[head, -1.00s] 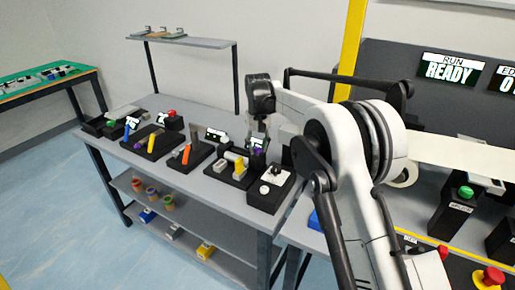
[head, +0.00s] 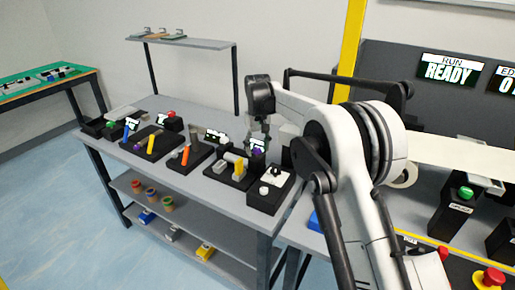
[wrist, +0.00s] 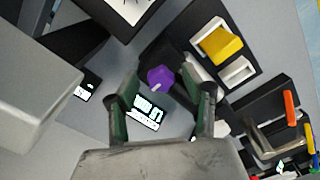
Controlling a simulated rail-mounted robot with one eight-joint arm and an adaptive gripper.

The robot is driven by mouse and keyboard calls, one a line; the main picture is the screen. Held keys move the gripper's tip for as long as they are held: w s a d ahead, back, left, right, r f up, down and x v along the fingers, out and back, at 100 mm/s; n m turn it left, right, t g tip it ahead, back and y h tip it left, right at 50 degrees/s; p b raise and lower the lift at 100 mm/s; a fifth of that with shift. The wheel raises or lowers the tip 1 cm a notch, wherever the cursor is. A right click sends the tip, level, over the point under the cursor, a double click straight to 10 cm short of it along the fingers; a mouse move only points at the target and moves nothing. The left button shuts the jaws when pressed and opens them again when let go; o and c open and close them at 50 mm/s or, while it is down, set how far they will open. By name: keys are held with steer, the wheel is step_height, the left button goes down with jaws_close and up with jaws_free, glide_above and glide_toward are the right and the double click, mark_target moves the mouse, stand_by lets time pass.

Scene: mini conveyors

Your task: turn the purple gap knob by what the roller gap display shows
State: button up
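The purple gap knob (wrist: 160,79) sits on a black housing in the wrist view, with a small pale mark on its face. It also shows in the head view (head: 256,153), below the gripper. A small lit display (wrist: 145,112) with white characters lies beside the knob; its text is tilted and too small to read surely. My gripper (wrist: 166,88) is open, with its two dark green-padded fingers spread to either side of the knob and display in the picture. It holds nothing, and I cannot tell its exact height above the knob.
A yellow block (wrist: 221,44) in a black module stands close to the knob. An orange lever (wrist: 290,108) is farther right. A white-topped box (head: 270,185) stands at the front right of the bench (head: 215,188). Several other modules fill the bench to the left.

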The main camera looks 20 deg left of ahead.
mark_target(257, 149)
steer(key=shift+r, duration=0.1)
step_height(257, 149, up, 12)
stand_by(0.6)
steer(key=shift+a, duration=0.1)
stand_by(0.3)
